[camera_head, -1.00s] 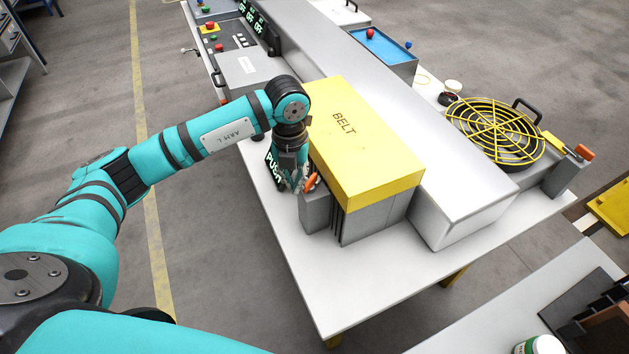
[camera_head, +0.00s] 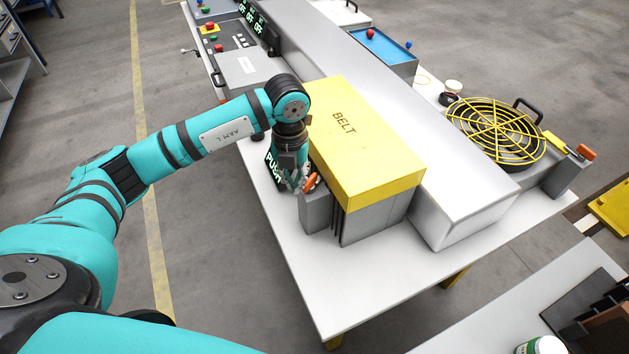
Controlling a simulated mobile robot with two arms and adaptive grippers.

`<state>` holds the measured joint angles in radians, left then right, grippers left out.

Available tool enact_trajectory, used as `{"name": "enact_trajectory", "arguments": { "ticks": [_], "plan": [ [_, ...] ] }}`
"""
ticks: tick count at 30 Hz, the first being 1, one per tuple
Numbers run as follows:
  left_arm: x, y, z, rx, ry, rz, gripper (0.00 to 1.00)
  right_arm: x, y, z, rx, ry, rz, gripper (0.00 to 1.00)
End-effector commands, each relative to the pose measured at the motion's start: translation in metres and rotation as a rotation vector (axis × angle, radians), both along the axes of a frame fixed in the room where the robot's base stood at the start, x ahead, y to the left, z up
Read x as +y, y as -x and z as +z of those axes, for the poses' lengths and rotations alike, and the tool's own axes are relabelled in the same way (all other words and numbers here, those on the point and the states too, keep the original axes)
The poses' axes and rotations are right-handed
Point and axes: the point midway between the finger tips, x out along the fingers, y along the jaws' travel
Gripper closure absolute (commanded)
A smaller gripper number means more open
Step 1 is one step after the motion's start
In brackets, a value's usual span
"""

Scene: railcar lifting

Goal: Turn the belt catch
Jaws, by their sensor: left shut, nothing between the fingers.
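The yellow box marked BELT (camera_head: 366,140) sits on a grey base on the white table. The belt catch, a small orange lever (camera_head: 311,183), is on a grey block (camera_head: 318,212) at the box's near left corner. My left gripper (camera_head: 300,187) points down right beside the orange lever, on its left. Its fingers look shut with nothing held; whether they touch the lever I cannot tell. The gripper partly hides the lever and a dark display with green letters (camera_head: 273,170). My right gripper is not in view.
A long grey housing (camera_head: 440,170) runs behind the box. A yellow fan guard (camera_head: 495,130) and another orange handle (camera_head: 585,152) are at the right. A control panel (camera_head: 228,42) is at the far left end. The front of the white table (camera_head: 340,285) is clear.

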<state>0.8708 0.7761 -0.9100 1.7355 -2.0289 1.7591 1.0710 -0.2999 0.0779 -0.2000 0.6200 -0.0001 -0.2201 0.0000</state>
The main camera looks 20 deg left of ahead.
Motion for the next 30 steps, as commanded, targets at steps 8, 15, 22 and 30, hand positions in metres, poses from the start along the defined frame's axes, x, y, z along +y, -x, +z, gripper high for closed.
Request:
{"name": "enact_trajectory", "arguments": {
  "ticks": [8,15,22,30],
  "plan": [
    [0.0003,-0.0002,-0.0002,-0.001,0.0,0.0,1.0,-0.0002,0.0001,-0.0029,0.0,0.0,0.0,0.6],
    [0.0002,-0.0002,-0.0001,-0.001,0.0,0.0,1.0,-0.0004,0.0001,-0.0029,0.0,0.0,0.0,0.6],
    [0.0002,-0.0002,0.0003,-0.001,0.0,0.0,1.0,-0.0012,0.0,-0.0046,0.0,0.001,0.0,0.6],
    [0.0027,-0.0006,0.0015,-0.001,-0.001,0.001,1.0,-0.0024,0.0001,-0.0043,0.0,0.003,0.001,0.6]
  ]
}}
